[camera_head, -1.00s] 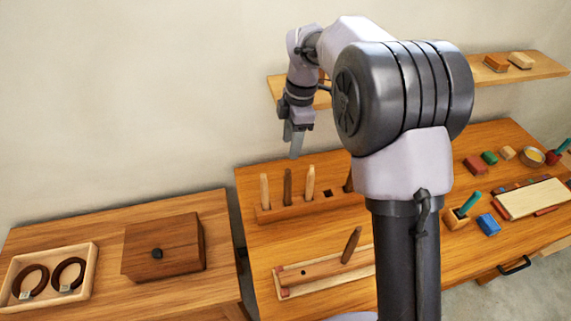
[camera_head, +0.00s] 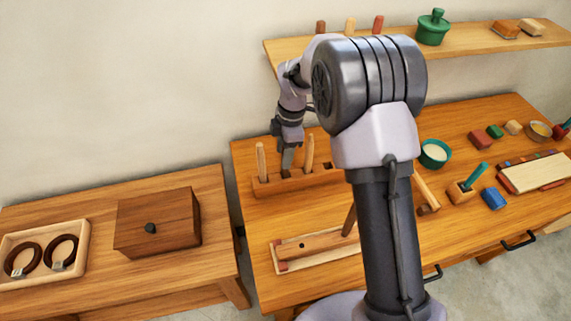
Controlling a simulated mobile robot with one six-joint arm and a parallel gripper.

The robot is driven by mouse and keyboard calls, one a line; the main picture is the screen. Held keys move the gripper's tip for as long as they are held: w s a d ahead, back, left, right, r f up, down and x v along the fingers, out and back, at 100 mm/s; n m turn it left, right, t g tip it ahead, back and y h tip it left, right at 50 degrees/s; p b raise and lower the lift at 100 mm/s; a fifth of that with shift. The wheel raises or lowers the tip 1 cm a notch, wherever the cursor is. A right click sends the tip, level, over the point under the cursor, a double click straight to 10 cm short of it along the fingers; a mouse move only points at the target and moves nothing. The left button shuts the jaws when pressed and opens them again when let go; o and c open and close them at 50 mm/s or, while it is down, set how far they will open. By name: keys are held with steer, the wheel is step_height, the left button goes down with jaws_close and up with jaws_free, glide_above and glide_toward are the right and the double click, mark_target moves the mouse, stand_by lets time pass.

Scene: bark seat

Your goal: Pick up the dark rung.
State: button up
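My gripper (camera_head: 288,159) points down at the wooden rack (camera_head: 300,181) at the back left of the bench, between two pale rungs, a left one (camera_head: 261,160) and a right one (camera_head: 309,153). It covers the spot where a dark rung stood upright; only a small dark patch shows below the fingers. I cannot tell whether the fingers are around that rung or apart from it. Another dark rung (camera_head: 349,221) leans in the low wooden frame (camera_head: 318,246) nearer the front, partly behind my arm.
A shelf (camera_head: 460,50) on the wall holds a green pot (camera_head: 433,27) and small blocks. A brown box (camera_head: 157,222) and a tray (camera_head: 83,237) with two dark rings stand on the left table. Bowls, blocks and a board fill the bench's right.

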jaws_close()
steer(key=shift+r, duration=0.1)
